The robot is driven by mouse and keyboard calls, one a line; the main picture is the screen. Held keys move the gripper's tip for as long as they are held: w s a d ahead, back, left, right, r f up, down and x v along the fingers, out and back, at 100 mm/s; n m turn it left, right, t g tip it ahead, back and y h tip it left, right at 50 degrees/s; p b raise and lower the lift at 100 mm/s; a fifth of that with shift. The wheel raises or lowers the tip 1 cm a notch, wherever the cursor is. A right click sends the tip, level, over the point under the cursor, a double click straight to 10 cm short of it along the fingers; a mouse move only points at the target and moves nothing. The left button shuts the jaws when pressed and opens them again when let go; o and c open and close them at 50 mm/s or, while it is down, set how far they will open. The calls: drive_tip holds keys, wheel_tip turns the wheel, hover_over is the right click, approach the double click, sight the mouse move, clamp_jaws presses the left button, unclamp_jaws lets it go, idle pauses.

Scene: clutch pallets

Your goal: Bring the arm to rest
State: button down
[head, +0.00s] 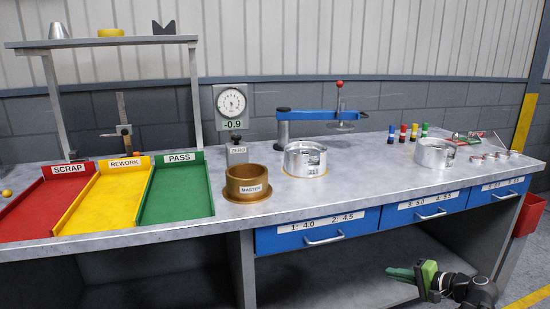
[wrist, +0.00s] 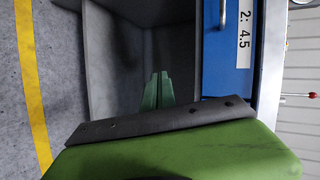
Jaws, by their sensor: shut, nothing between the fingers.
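My gripper (head: 402,274) is at the lower right of the head view, low in front of the bench and below the blue drawers. Its green fingers point left and are closed together with nothing between them. In the wrist view my gripper (wrist: 158,88) shows its shut green fingers against the grey open space under the bench. The blue drawer labelled 2: 4.5 (wrist: 230,40) is beside it there, apart from the fingers.
The bench top (head: 350,195) carries a brass MASTER ring (head: 247,190), two silver clutch parts (head: 305,160) (head: 435,153), and a dial gauge (head: 231,103). Red SCRAP (head: 25,210), yellow REWORK (head: 105,205) and green PASS (head: 180,195) trays lie at left. A red bin (head: 528,215) hangs at the right end.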

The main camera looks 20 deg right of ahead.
drive_tip(key=w+a+f+n+g, duration=0.3)
drive_tip(key=a+f+g, duration=0.1)
drive_tip(key=a, duration=0.5)
drive_tip(key=w+a+f+n+g, duration=0.25)
drive_tip(key=a+f, duration=0.25)
drive_tip(key=a, duration=0.5)
drive_tip(key=s+a+f+n+g+h, duration=0.1)
drive_tip(key=a+f+n+g+h, duration=0.25)
drive_tip(key=a, duration=0.65)
drive_tip(key=s+a+f+n+g+h, duration=0.15)
drive_tip(key=a+n, duration=0.25)
drive_tip(key=a, duration=0.6)
wheel_tip(320, 180, up, 30)
drive_tip(key=w+d+p, duration=0.1)
drive_tip(key=p, duration=2.9)
drive_tip(key=shift+f+g, duration=0.25)
drive_tip(key=shift+g, duration=0.2)
